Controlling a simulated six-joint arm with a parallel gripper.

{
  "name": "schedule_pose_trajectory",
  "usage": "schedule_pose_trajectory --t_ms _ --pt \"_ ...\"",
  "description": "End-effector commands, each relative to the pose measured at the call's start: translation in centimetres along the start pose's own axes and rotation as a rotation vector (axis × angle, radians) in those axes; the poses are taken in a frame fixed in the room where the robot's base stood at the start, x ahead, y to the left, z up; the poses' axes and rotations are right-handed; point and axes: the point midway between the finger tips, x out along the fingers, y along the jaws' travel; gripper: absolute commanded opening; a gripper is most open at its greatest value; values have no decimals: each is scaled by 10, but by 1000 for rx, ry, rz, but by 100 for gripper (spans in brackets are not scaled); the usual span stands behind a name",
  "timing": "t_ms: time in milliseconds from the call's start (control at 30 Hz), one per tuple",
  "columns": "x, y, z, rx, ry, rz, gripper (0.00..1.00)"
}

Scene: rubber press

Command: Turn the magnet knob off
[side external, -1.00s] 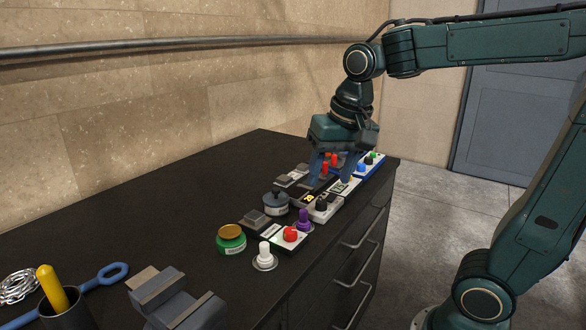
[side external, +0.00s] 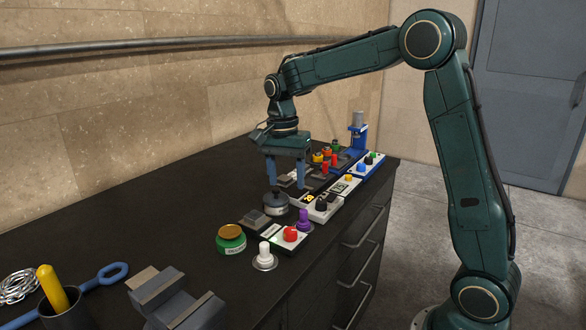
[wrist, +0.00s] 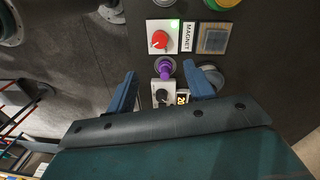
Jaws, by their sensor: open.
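The magnet knob (wrist: 159,40) is a red round knob on a white panel (wrist: 170,50) beside a label reading MAGNET (wrist: 187,37). A small green light glows at the panel's corner. In the side view the red knob (side external: 290,233) stands near the counter's front edge, nearer the camera than my gripper. My gripper (side external: 286,186) is open and empty, pointing down above the row of controls. In the wrist view its blue fingers (wrist: 160,76) are apart, with the red knob beyond their tips. Nothing touches the knob.
A purple knob (wrist: 165,68) and a black knob on a white box (side external: 321,203) stand near the red knob. A white knob (side external: 265,257), green jar (side external: 231,239) and dark round pot (side external: 276,203) are also close.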

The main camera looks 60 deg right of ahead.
Motion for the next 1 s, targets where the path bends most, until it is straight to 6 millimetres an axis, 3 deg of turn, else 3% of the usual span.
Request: schedule_pose_trajectory --t_ms 467,1000 --pt "14 0 0 2 -1 3 53" --pt "91 1 0 1 -1 5 53"
